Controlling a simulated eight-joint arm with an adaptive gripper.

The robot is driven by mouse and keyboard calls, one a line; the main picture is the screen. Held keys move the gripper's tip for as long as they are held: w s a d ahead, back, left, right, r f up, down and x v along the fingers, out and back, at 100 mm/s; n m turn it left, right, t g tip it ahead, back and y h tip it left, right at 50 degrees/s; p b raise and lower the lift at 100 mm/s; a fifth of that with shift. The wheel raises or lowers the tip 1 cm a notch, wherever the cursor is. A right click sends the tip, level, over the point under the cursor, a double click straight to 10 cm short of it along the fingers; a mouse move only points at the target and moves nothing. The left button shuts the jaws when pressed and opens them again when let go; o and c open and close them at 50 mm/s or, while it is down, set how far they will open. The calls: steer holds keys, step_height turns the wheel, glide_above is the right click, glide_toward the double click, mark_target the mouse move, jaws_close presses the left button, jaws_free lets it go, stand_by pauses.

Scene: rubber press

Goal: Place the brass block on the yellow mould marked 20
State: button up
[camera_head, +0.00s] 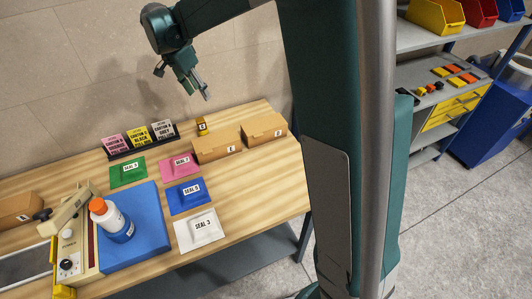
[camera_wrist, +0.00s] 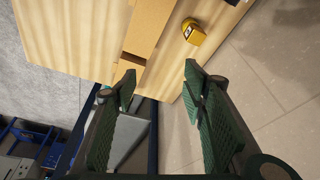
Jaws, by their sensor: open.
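A small golden-yellow block (camera_head: 202,126) with a dark label stands at the back of the wooden table, behind the cardboard boxes. It also shows in the wrist view (camera_wrist: 193,32). I cannot tell whether it is the brass block. I make out no yellow mould marked 20 in either view. My gripper (camera_head: 206,96) is in the air above the back of the table, apart from the block. In the wrist view, its two green fingers (camera_wrist: 160,80) are spread with nothing between them.
Two cardboard boxes (camera_head: 217,149) stand in front of the block. A card rack (camera_head: 140,140) stands to its left. Seal pads, including a blue one (camera_head: 188,205), lie nearer. A white bottle (camera_head: 112,220) stands on a blue mat (camera_head: 150,235). Shelves with bins (camera_head: 435,14) are at right.

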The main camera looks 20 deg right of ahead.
steer(key=s+d+r+n+t+y, duration=0.1)
steer(key=s+d+r+n, duration=0.15)
steer(key=s, duration=0.75)
steer(key=s+d+r+n+t+y, duration=0.1)
steer(key=s+d+r+n+t, duration=0.2)
steer(key=s, duration=0.7)
steer(key=s+d+r+n, duration=0.2)
steer(key=s+n, duration=0.2)
steer(key=s, duration=0.6)
steer(key=s+f+n+t+y, duration=0.1)
steer(key=s+f+n, duration=0.3)
steer(key=s, duration=0.7)
steer(key=shift+d+f+t, duration=0.3)
steer(key=shift+f+t, duration=0.05)
steer(key=shift+t, duration=0.05)
step_height(320, 180, down, 9)
steer(key=b, duration=0.9)
steer(key=shift+f, duration=0.2)
